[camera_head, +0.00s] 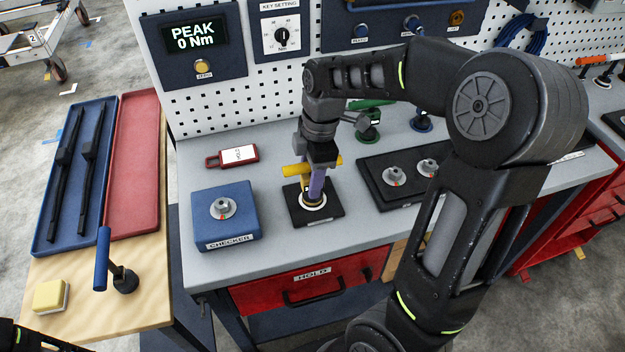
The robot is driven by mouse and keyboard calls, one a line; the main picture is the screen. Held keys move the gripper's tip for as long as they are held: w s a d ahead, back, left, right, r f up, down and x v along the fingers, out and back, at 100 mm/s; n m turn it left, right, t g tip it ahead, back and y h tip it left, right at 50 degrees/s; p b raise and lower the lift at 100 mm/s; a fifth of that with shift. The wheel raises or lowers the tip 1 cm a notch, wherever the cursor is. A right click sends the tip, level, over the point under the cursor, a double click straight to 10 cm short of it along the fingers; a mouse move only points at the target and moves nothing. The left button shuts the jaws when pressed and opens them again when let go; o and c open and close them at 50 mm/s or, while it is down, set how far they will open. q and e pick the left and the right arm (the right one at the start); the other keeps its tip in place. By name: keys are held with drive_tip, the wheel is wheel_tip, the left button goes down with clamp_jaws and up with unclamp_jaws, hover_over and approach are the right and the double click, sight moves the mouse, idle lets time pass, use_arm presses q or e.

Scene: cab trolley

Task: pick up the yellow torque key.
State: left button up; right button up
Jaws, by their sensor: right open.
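The yellow torque key (292,170) stands upright in a black square holder with a white ring (325,213) on the grey bench. Its yellow crossbar shows on both sides of my right gripper. My right gripper (312,187) points down at the key from above, open, with a purple finger in front of part of the shaft. The wrist and fingers hide the middle of the key, so I cannot tell whether they touch it. My left gripper is not in view; only a bit of my left arm shows at the bottom left corner.
A blue checker block (226,238) stands left of the holder, with a red tag (232,156) behind it. A black plate with metal sockets (378,196) lies to the right. Green (370,138) and blue keys stand behind. A pegboard (280,93) closes the back.

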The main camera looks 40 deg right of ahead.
clamp_jaws()
idle(0.3)
idle(1.1)
